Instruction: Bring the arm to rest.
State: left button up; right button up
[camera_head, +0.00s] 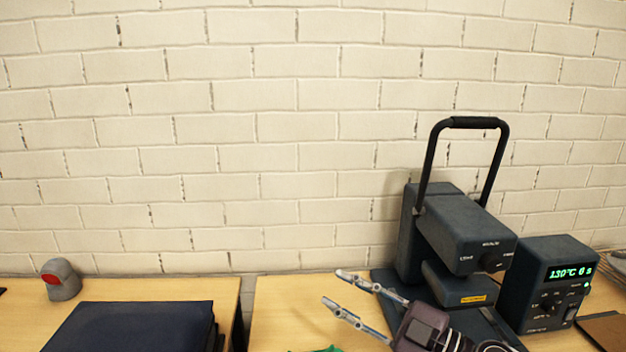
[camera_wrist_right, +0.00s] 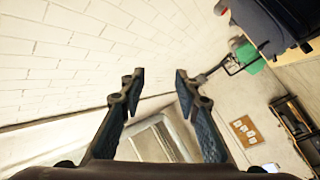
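My right gripper (camera_head: 346,293) comes in from the bottom right of the head view, in front of the heat press, its fingers pointing left. Its two fingers are spread apart with nothing between them. In the right wrist view the fingers (camera_wrist_right: 158,82) are also apart and empty, with the wall and a pale framed opening behind them. My left gripper does not show in either view.
A dark heat press (camera_head: 462,232) with a raised handle stands on the right table (camera_head: 285,300), beside a control box (camera_head: 545,285) reading 130°C. A gap separates the tables.

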jog(key=w+d+f+m+t+h, duration=0.2)
jog(key=d+f+m+t+h, duration=0.1)
jog(key=d+m+t+h, duration=0.75)
jog(key=s+d+f+m+g+h, duration=0.3)
jog(key=s+f+m+g+h, duration=0.1)
jog(key=f, duration=0.4)
jog(key=s+d+f+m+g+h, duration=0.4)
jog(key=s+f, duration=0.1)
jog(key=f, duration=0.3)
jog(key=s+a+f+g+y, duration=0.1)
jog(key=s+f+g, duration=0.5)
jog(key=s, duration=0.6)
jog(key=s+a+f+g+y, duration=0.15)
jog(key=s+f+g, duration=0.25)
jog(key=s+f, duration=0.75)
jog(key=f, duration=1)
jog(key=s+f, duration=0.2)
jog(key=f, duration=1.1)
jog(key=s+d+f+g+h, duration=0.1)
jog(key=s+d+f+g, duration=0.1)
jog(key=s+f, duration=1.3)
jog(key=shift+s+d+n, duration=0.45)
jog(key=shift+s, duration=0.45)
